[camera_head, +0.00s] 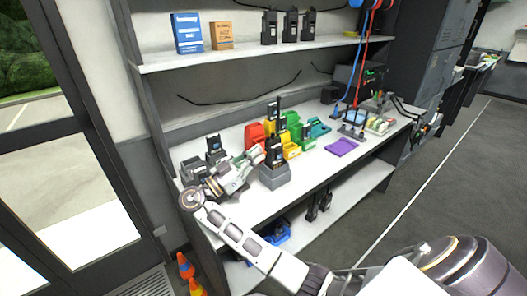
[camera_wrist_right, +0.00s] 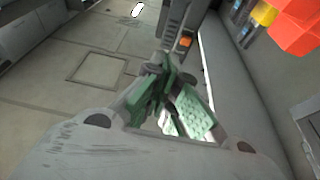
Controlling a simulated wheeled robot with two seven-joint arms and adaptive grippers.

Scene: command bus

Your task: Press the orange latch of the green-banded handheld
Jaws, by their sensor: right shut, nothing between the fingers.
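My right gripper (camera_head: 258,154) is shut and empty above the bench, just left of a black handheld (camera_head: 276,152) standing in a grey cradle (camera_head: 275,177). In the right wrist view the green-padded fingertips (camera_wrist_right: 168,88) are just below a grey upright body (camera_wrist_right: 178,20) with an orange latch (camera_wrist_right: 185,42) on it. I cannot tell whether the fingers touch it. No green band can be made out on any handheld. Another dark handheld (camera_head: 213,148) stands in a grey cradle at the left end. My left gripper is not in view.
Red (camera_head: 254,134), yellow (camera_head: 291,150) and green bins stand behind the right gripper. A purple mat (camera_head: 341,147) lies to the right. A shelf (camera_head: 240,54) with boxes and several handhelds runs above the bench. Bare white bench top (camera_head: 245,206) shows in front.

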